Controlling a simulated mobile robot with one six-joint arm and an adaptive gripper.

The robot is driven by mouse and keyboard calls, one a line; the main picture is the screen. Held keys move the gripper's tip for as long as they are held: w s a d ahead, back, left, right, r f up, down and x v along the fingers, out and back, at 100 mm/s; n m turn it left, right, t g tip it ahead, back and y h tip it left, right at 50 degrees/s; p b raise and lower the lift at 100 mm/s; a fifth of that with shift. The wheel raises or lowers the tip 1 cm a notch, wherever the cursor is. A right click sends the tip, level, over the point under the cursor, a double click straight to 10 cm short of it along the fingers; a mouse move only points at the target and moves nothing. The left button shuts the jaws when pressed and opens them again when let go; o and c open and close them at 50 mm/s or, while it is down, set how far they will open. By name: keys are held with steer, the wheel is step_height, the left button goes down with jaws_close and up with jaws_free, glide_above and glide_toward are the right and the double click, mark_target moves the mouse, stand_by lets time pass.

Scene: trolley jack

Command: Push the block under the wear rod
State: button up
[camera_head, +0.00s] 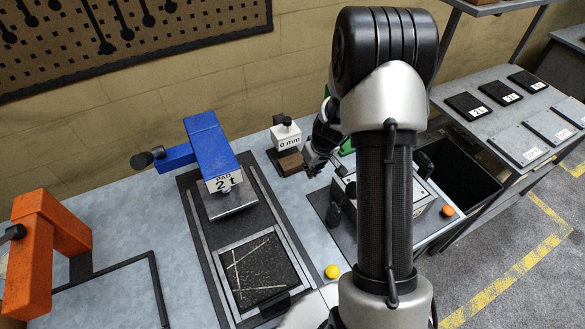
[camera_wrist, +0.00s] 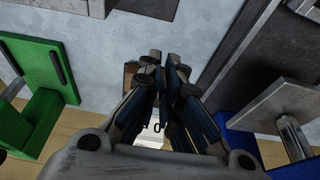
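The block (camera_head: 290,164) is a small brown wooden piece at the foot of the wear gauge, whose white box (camera_head: 286,137) reads "0 mm" and has a black knob on top. The wear rod itself is too small or hidden to make out. My gripper (camera_head: 312,168) is low, just right of the block; whether it touches cannot be told. In the wrist view my gripper (camera_wrist: 165,62) has its fingertips close together, with nothing visible between them. A brown bit of the block (camera_wrist: 131,74) shows beside the fingers, which hide the rest.
The blue "2 t" press (camera_head: 210,150) stands left of the gauge, behind a dark framed tray (camera_head: 228,283). A grey box (camera_head: 425,205) with an orange button is to the right. A green part (camera_wrist: 40,95) stands near my gripper. An orange press (camera_head: 42,250) is far left.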

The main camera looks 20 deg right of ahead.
mark_target(295, 164)
steer(key=b+x, duration=0.2)
steer(key=x, duration=0.8)
steer(key=shift+s+d+b, duration=0.15)
steer(key=shift+s+b, duration=0.05)
steer(key=shift+b, duration=0.15)
jaws_close()
steer(key=w, duration=0.1)
steer(key=w+p, duration=0.1)
steer(key=w, duration=0.1)
steer(key=shift+w+f+p, duration=0.1)
steer(key=shift+f+p, duration=0.1)
steer(key=shift+p, duration=0.1)
steer(key=shift+w, duration=0.6)
steer(key=shift+w+f, duration=0.1)
steer(key=shift+w, duration=2)
